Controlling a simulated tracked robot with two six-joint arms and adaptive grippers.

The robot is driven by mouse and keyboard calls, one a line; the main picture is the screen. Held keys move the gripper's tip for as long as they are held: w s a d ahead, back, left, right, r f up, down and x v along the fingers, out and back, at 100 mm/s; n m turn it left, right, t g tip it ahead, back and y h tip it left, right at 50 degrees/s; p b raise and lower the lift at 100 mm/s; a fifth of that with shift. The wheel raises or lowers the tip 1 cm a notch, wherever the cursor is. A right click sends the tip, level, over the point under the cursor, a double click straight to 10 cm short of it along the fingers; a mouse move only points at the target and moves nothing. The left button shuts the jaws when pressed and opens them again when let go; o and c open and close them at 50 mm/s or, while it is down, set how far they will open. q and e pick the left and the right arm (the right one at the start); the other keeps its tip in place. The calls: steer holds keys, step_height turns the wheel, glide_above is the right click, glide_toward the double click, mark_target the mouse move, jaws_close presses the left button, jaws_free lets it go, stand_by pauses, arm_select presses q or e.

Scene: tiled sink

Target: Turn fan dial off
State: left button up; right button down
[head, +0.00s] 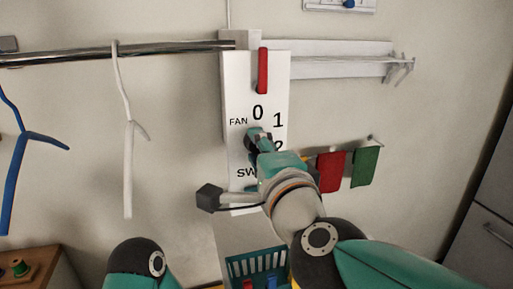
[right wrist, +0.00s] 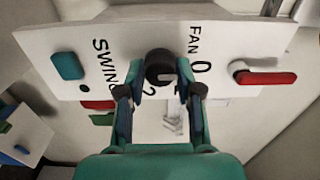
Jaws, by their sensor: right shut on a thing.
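A white fan panel (head: 237,90) hangs on the wall, marked FAN, 0, 1, 2 and SWING. In the head view my right gripper (head: 258,139) covers the dial area and part of the lettering. The right wrist view shows the round black fan dial (right wrist: 159,66) with a small pale mark on the side toward the numbers. My right gripper (right wrist: 160,90) is shut on the dial, one finger on each side. The number the mark points at is hard to tell. My left gripper is out of view; only part of that arm shows at the bottom.
A red bar (head: 263,70) is on the panel's upper part, and a teal button (right wrist: 68,66) is near SWING. A metal rail (head: 170,47) with a white hanger (head: 127,130) is left. Red (head: 331,172) and green (head: 365,166) cloths hang right.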

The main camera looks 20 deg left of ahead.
steer(key=shift+a+f, duration=0.15)
steer(key=shift+f, duration=0.2)
steer(key=c, duration=0.8)
jaws_free()
steer(key=shift+s, duration=0.1)
steer(key=shift+o, duration=0.2)
steer(key=shift+r, duration=0.15)
steer(key=shift+r, duration=0.1)
steer(key=v, duration=1.2)
